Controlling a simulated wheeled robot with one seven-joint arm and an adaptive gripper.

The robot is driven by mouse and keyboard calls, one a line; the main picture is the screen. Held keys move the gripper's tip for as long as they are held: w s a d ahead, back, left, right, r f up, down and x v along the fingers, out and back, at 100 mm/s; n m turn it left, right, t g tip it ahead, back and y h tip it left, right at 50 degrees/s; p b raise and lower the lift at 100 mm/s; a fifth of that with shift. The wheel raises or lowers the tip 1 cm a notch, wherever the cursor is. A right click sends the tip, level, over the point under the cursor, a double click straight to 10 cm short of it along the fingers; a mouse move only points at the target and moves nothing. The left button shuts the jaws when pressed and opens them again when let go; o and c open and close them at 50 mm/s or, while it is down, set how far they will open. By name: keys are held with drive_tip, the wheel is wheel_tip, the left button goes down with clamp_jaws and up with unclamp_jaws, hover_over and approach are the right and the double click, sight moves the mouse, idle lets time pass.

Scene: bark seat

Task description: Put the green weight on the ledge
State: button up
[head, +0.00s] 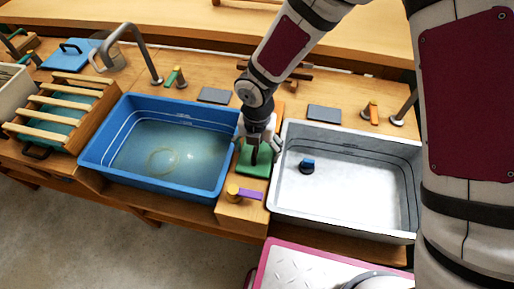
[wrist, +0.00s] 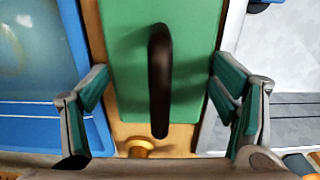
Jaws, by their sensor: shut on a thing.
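The green weight (wrist: 198,45) is a flat green slab with a dark upright handle (wrist: 160,85). In the head view the green weight (head: 253,165) shows between the two basins, partly hidden by my gripper (head: 262,150). In the wrist view the fingers of my gripper (wrist: 162,85) stand at the slab's left and right edges, with the handle between them. My gripper is shut on the slab across its width. I cannot tell if the slab's underside touches the wood. The wooden strip (head: 241,212) between the basins is a possible ledge; I cannot tell if it is the one named.
A blue basin (head: 90,150) with water is on the left; a grey-white basin (head: 385,222) holding a small blue-black object (head: 307,166) is on the right. A yellow knob with a purple lever (head: 245,194) stands in front of the slab. Grey pads (head: 214,95) lie behind.

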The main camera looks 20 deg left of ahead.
drive_tip(key=shift+f, duration=0.15)
drive_tip(key=o, duration=1.7)
wheel_tip(320, 180, up, 12)
drive_tip(key=shift+r+p, duration=0.25)
drive_tip(key=shift+p, duration=0.4)
